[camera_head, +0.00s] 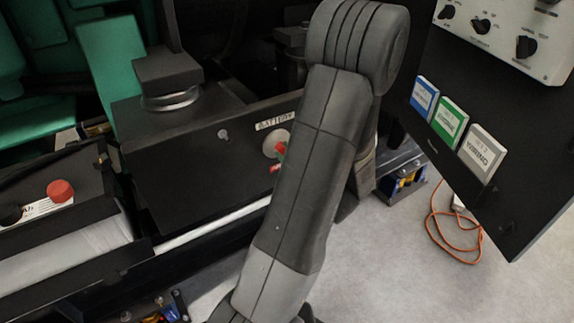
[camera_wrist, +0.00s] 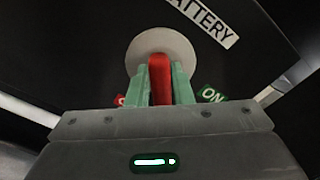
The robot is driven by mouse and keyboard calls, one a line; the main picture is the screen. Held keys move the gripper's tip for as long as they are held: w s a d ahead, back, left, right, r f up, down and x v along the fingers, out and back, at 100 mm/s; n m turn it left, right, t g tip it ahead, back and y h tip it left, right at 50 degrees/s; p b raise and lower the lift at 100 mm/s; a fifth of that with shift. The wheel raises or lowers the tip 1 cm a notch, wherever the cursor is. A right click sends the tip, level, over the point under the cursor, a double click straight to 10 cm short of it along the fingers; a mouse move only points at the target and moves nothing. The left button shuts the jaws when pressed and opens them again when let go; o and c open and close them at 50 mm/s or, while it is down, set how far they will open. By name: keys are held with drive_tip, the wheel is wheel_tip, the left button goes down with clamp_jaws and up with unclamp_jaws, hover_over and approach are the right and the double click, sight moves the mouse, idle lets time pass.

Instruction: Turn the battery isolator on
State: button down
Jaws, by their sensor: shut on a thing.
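The battery isolator is a pale round disc (camera_wrist: 136,55) with a red handle (camera_wrist: 160,72) on a dark panel, under a "BATTERY" label (camera_wrist: 205,24). My gripper (camera_wrist: 159,84) has its green fingers on both sides of the red handle and is shut on it. The handle lies roughly upright in the wrist view. A green "ON" label (camera_wrist: 212,95) is to its right, and a red label (camera_wrist: 121,100), mostly hidden by a finger, is to its left. In the head view the disc (camera_head: 270,145) shows beside my arm, which hides most of my gripper.
A battery (camera_head: 62,205) with red and black terminals is at lower left. An orange cable (camera_head: 458,250) lies on the open grey floor at right.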

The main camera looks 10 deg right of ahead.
drive_tip(key=shift+a+f+n+b, duration=0.1)
drive_tip(key=shift+f+n+b, duration=0.1)
drive_tip(key=shift+n+b, duration=2.25)
drive_tip(key=shift+a+f+n+b, duration=0.1)
drive_tip(key=shift+f+n+b, duration=0.05)
drive_tip(key=shift+n+b, duration=2.25)
drive_tip(key=shift+n, duration=0.35)
drive_tip(key=c, duration=1.3)
unclamp_jaws()
drive_tip(key=shift+s, duration=0.1)
drive_tip(key=p+v, duration=0.3)
drive_tip(key=v, duration=1)
drive_tip(key=shift+s+d, duration=0.15)
drive_tip(key=shift+s, duration=0.2)
